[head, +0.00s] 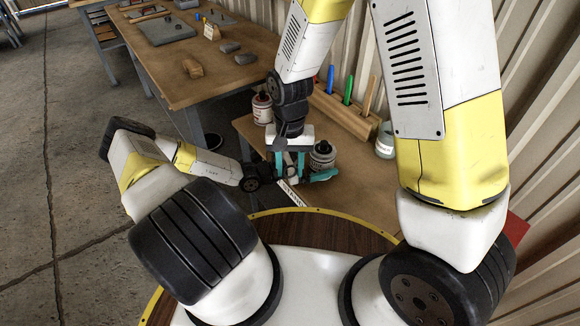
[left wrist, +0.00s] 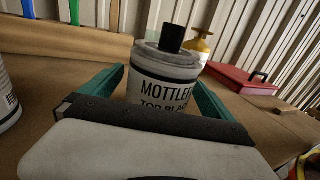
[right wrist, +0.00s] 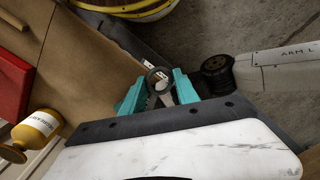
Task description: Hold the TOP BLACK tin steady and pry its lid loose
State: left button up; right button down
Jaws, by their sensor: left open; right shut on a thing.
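The tin (head: 322,155) stands on the brown bench in the head view. In the left wrist view the tin (left wrist: 160,90) has a pale label reading "MOTTLE…" over "TOP BLA…", a grey lid and a black knob on top. My left gripper (head: 318,170) is open, with its teal fingers on either side of the tin. My right gripper (head: 291,172) points down beside the tin, to its left in the head view. In the right wrist view it is shut on a dark grey tool with a ring end (right wrist: 158,77), whose far part is partly hidden.
A second tin (head: 262,108) and a wooden rack (head: 345,112) with coloured handles stand behind. A pale jar (head: 385,142) is to the right. The left wrist view shows a yellow bottle (left wrist: 199,48) and red case (left wrist: 235,85). The bench front edge is close to my grippers.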

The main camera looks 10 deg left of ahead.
pick_arm(q)
jog(key=v, duration=1.2)
jog(key=shift+r, duration=0.1)
